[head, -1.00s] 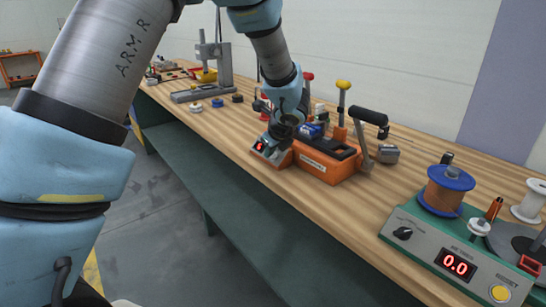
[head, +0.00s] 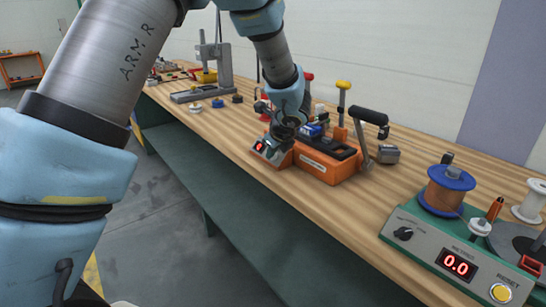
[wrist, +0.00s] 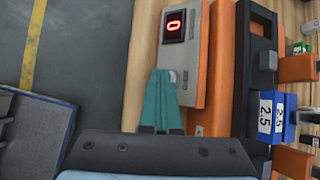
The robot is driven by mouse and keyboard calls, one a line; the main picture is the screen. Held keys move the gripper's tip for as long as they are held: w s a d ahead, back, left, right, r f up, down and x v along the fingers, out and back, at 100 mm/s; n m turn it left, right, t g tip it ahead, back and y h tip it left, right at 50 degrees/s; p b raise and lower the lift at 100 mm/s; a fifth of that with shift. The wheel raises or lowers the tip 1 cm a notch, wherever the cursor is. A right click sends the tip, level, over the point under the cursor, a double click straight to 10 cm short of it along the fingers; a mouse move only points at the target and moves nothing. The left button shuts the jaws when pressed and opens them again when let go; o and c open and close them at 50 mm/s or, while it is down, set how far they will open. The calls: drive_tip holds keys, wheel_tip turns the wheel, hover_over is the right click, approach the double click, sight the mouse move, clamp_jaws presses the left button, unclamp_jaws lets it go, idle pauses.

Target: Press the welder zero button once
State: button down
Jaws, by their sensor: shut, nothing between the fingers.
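The welder is an orange machine (head: 322,168) on the bench, with a grey control panel (wrist: 185,65) on its left end. In the head view my wrist hides part of the panel, whose display (head: 260,146) still shows red.
A green meter box (head: 425,250) reading 0.0, with a yellow reset button (head: 501,293), stands at the front right. A lever (head: 365,120) rises from the welder. Bare bench top (head: 225,130) lies left of the welder.

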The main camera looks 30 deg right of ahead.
drive_tip(key=shift+s+a+r, duration=0.1)
drive_tip(key=shift+a+r, duration=0.45)
drive_tip(key=shift+a, duration=0.05)
drive_tip(key=shift+r, duration=0.1)
drive_tip(key=a+r, duration=0.1)
drive_tip(key=a+r+p, duration=0.1)
drive_tip(key=a+r, duration=0.1)
drive_tip(key=shift+s+a+r, duration=0.2)
drive_tip(key=shift+s, duration=0.15)
idle(0.3)
idle(0.7)
